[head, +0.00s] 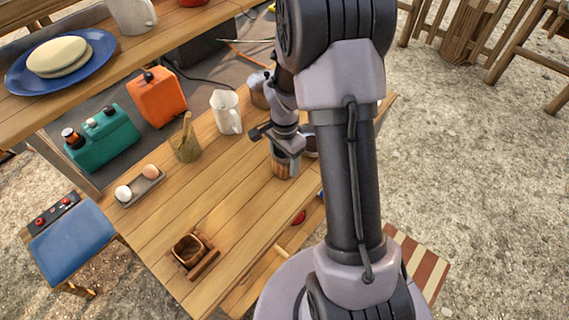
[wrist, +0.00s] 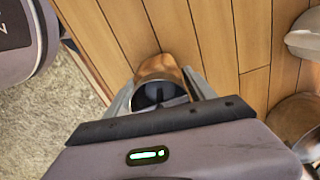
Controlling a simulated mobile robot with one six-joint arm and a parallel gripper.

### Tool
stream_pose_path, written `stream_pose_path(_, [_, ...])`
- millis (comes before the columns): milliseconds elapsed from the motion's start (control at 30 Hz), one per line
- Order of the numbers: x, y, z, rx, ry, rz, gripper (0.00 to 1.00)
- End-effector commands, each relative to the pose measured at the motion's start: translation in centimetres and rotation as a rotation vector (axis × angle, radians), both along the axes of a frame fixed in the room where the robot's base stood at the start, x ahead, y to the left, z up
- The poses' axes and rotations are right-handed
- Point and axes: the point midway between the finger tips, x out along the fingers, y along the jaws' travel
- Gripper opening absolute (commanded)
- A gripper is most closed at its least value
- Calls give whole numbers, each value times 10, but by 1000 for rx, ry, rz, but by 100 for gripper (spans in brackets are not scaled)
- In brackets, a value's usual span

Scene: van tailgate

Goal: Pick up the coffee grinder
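The coffee grinder (head: 285,164) appears to be the upright cylinder with a wooden body on the tailgate table, below my gripper. In the wrist view the grinder (wrist: 158,69) shows its brown wooden side and a dark round top. My gripper (head: 285,148) points down over it. In the wrist view the fingers of my gripper (wrist: 160,80) are spread, one on each side of the grinder. I cannot tell whether they touch it. The palm hides part of the grinder's top.
A white pitcher (head: 226,111) and a cup with utensils (head: 186,147) stand to the left. An egg tray (head: 140,187) and a wooden box (head: 188,251) are farther left and nearer. Metal ware (wrist: 296,118) lies right of my gripper in the wrist view. The front-middle planks are clear.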

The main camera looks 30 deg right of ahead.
Motion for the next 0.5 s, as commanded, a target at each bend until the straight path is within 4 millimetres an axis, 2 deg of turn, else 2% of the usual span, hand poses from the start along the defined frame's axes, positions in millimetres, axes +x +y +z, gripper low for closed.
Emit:
stream_pose_path(33, [0, 0, 0, 0, 0, 0, 52])
stream_pose_path(300, [0, 0, 0, 0, 0, 0, 0])
stream_pose_path(500, [0, 0, 0, 0, -1, 0, 0])
